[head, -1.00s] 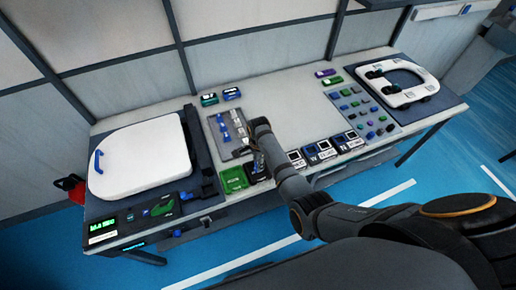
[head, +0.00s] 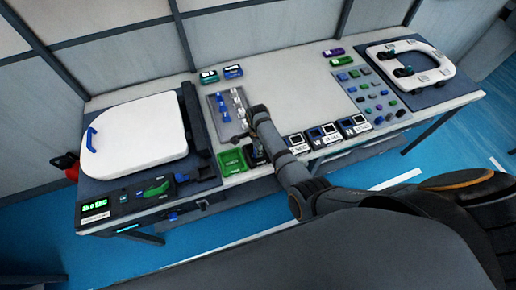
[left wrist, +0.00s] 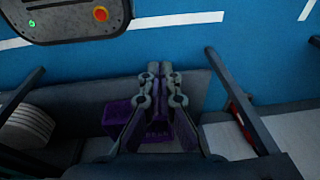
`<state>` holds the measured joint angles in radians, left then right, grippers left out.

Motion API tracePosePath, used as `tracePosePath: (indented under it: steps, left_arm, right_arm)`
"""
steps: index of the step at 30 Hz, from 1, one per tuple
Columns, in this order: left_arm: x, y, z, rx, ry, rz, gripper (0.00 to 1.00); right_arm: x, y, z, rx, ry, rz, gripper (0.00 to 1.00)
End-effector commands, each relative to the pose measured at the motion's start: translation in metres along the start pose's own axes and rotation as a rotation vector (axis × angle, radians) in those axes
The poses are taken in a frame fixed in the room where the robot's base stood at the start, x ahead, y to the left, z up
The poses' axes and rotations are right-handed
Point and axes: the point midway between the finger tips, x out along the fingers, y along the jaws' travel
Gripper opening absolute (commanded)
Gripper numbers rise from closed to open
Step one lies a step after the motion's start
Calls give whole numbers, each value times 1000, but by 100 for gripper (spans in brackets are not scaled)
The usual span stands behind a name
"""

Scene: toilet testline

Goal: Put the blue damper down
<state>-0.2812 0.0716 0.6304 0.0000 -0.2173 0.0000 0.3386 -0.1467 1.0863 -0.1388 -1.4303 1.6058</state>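I cannot tell which is the blue damper, or whether one is held. My right gripper (head: 256,154) is low over the table's front, beside the green box (head: 233,161). Its fingers are too small and hidden to read.
A grey tray (head: 212,118) with blue and silver pieces lies behind my right gripper. Labelled boxes (head: 325,136) line the front edge. A white toilet lid (head: 140,140) is at left, a white seat ring (head: 440,68) at right. The table middle (head: 285,90) is clear.

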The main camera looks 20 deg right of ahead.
Motion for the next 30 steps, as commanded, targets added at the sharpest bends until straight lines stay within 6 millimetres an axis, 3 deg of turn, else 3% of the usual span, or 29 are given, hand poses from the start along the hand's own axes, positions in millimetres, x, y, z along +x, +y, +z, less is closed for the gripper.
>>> tracePosePath:
  steps: [2,3,7,17,20,24,27,30]
  left_arm:
    - [2,-3,12,3,-18,-4,0]
    - [1,-5,19,4,-27,-6,0]
    - [0,-7,33,6,-49,-8,0]
    - [-2,-7,21,5,-31,-8,0]
    - [-15,-8,16,5,-26,-8,0]
    - [-47,-10,11,5,-25,-8,0]
    - [-55,-10,10,5,-25,-8,0]
    - [-48,-10,12,5,-26,-7,0]
  right_arm:
    - [3,0,0,0,0,0,0]
    - [2,0,0,0,0,0,29]
    - [2,0,0,0,0,0,47]
    - [-1,-1,0,0,0,-2,48]
    - [-16,-1,0,0,0,-2,48]
    - [-47,-1,0,0,0,-2,48]
    - [-70,-1,0,0,0,-4,48]
    - [-86,-2,0,0,0,-5,48]
